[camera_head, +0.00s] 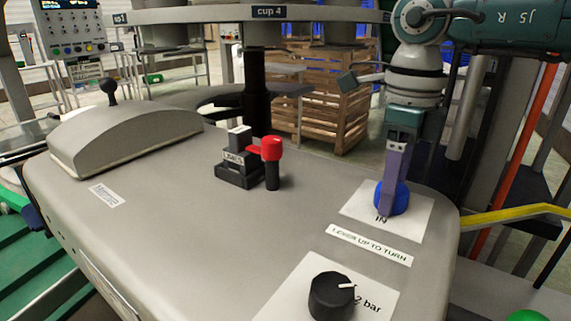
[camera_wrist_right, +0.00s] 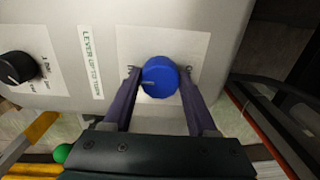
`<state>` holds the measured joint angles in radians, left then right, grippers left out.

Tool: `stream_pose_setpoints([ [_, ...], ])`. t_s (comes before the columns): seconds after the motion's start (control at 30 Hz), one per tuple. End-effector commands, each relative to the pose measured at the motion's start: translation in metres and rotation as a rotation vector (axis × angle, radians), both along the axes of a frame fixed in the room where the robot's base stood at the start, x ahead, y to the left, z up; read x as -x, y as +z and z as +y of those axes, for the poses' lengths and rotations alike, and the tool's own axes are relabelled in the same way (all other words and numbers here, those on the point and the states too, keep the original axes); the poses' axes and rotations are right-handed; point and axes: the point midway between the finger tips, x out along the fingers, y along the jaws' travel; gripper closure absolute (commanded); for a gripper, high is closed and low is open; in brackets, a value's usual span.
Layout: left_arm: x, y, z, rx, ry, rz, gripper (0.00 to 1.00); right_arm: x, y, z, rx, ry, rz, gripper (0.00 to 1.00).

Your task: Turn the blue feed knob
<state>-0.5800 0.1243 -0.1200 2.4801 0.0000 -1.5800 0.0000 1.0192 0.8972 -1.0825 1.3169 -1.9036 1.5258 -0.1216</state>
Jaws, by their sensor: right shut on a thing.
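The blue feed knob (camera_head: 401,203) stands on a white plate marked "IN" at the right end of the grey machine top. In the right wrist view the knob (camera_wrist_right: 161,76) sits between my two purple fingers, one on each side, with a small pale mark at its left. My right gripper (camera_head: 392,184) points down from above and is shut on the knob. The finger in front hides part of the knob in the head view. My left gripper is not in view.
A label "LEVER UP TO TURN" (camera_head: 370,244) lies in front of the knob. A black pressure knob (camera_head: 330,296) stands nearer. A red-capped lever (camera_head: 271,149) beside a black block (camera_head: 238,165) stands left. A yellow rail (camera_head: 515,214) runs right of the machine.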

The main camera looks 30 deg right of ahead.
Motion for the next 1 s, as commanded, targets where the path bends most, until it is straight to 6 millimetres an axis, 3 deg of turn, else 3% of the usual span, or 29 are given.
stream_pose_setpoints([
  [0.33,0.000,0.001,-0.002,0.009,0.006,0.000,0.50,0.000,0.001,0.001,-0.004,-0.005,-0.001,0.98],
  [0.37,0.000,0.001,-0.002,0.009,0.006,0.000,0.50,0.000,0.001,0.001,-0.004,-0.005,-0.001,0.39],
  [0.6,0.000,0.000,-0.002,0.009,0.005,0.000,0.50,0.000,0.001,0.000,-0.001,-0.003,0.000,0.12],
  [0.87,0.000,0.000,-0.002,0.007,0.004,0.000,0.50,0.000,0.002,0.000,-0.001,-0.003,0.000,0.12],
  [1.0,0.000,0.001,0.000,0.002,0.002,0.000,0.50,-0.001,0.017,0.000,-0.001,-0.003,-0.005,0.12],
])
